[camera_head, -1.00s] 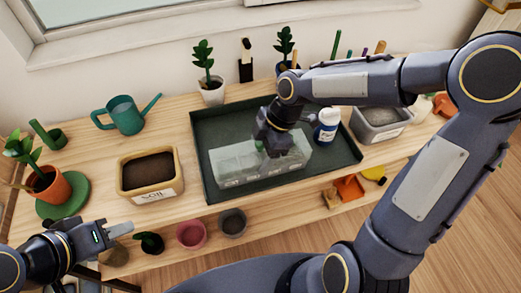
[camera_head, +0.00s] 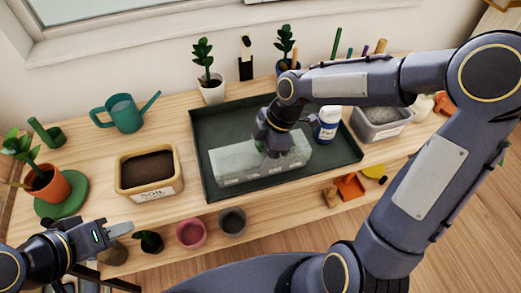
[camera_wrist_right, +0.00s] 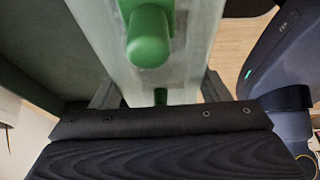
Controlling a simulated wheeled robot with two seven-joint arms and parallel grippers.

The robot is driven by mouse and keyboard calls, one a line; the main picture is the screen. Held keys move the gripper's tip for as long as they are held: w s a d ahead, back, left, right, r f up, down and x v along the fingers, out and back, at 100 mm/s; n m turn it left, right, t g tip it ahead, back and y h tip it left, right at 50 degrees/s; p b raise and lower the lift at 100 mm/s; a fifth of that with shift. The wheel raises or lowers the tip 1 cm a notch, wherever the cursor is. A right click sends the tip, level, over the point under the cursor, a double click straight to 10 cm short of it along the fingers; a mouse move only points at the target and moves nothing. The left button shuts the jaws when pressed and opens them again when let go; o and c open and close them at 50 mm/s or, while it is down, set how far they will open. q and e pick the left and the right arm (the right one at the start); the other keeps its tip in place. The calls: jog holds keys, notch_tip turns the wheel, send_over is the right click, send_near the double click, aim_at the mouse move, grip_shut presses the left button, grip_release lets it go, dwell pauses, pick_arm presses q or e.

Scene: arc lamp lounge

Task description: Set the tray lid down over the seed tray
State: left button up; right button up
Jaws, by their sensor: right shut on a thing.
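The pale, translucent tray lid (camera_head: 236,161) is in the dark green shallow tray, at the place of the seed tray. I cannot make out the seed tray separately from it, nor whether the lid is fully seated. My right gripper (camera_head: 273,150) comes down from above and is shut on the lid, hiding part of its top. The right wrist view shows the lid (camera_wrist_right: 190,45) close up, with a green knob (camera_wrist_right: 148,40) and another green part between the fingers. My left gripper (camera_head: 118,230) is empty at the lower left, away from the lid; its opening is unclear.
The dark green tray (camera_head: 205,125) lies on a wooden bench. A soil box (camera_head: 150,172) stands to its left. A white bottle (camera_head: 328,124) stands right of my right gripper, with a grey bin (camera_head: 380,122) beyond. A teal watering can (camera_head: 126,114) is behind left.

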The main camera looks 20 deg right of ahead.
jog(key=o, duration=1.1)
jog(key=v, duration=0.7)
jog(key=shift+r+p, duration=0.2)
jog(key=shift+p, duration=0.1)
jog(key=shift+d+r, duration=0.15)
jog(key=shift+r, duration=0.05)
jog(key=shift+s+d+r, duration=0.1)
jog(key=s+d+r+m+t+p, duration=0.1)
jog(key=s+d+r+m+t, duration=0.1)
jog(key=s+m, duration=0.6)
jog(key=s+d+r+m+t+p, duration=0.1)
jog(key=s+d+r+m+t, duration=0.1)
jog(key=s+m, duration=0.6)
jog(key=d+m+t, duration=0.1)
jog(key=d+m, duration=0.1)
jog(key=m, duration=0.2)
jog(key=shift+t+h, duration=0.4)
